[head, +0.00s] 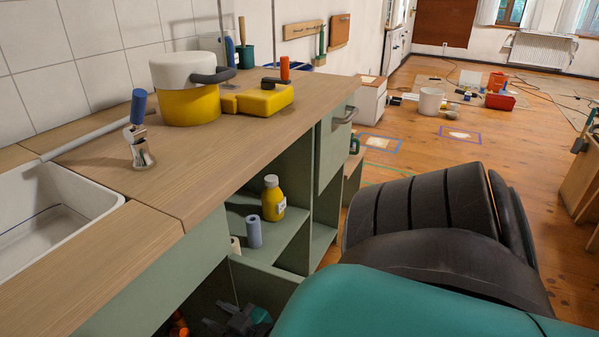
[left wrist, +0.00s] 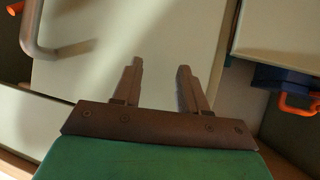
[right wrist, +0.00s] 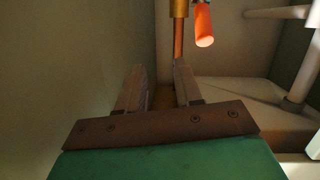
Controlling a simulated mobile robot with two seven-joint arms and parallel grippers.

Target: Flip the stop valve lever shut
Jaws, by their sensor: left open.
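The stop valve's orange lever (right wrist: 203,25) is at the top of the right wrist view, hanging beside a brass valve body (right wrist: 179,8) on a copper pipe (right wrist: 178,42). The top of the valve is cut off. My right gripper (right wrist: 155,80) is open and empty, with the lever ahead, above and right of its fingers, apart from them. In the head view my right gripper (head: 217,315) is low inside the open cabinet, right of an orange shape (head: 179,326) that looks like the lever. My left gripper (left wrist: 158,75) is open and empty, facing a pale panel; the head view does not show it.
The counter (head: 200,165) and sink (head: 100,200) lie above the cabinet. A shelf beside the opening holds a yellow bottle (head: 273,198) and a blue roll (head: 254,232). White pipes (right wrist: 300,85) stand right of the valve. A metal handle (left wrist: 38,45) is near my left gripper.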

